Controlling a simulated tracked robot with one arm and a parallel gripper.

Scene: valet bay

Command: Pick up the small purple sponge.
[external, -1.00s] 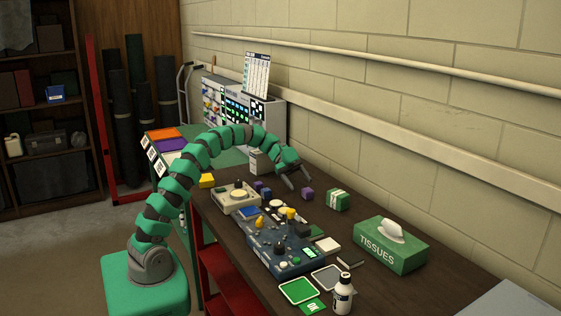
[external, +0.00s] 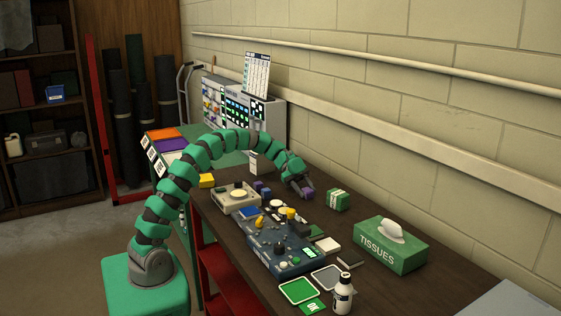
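The small purple sponge (external: 308,193) is on the dark bench, left of a green and white block. My gripper (external: 303,191) is down at it, with the fingers at or around it and partly hiding it. The view is too small to tell whether the fingers are closed on the sponge or stand apart beside it. The sponge appears to be at bench height. Two other small purple-blue pieces (external: 262,189) sit to the left, beside the beige device.
The green and white block (external: 337,199) stands close on the right. A blue control panel (external: 275,245) and a beige device (external: 237,197) lie in front. A green tissue box (external: 391,248) and a white bottle (external: 342,293) are nearer the camera. A white box (external: 260,163) stands behind my arm.

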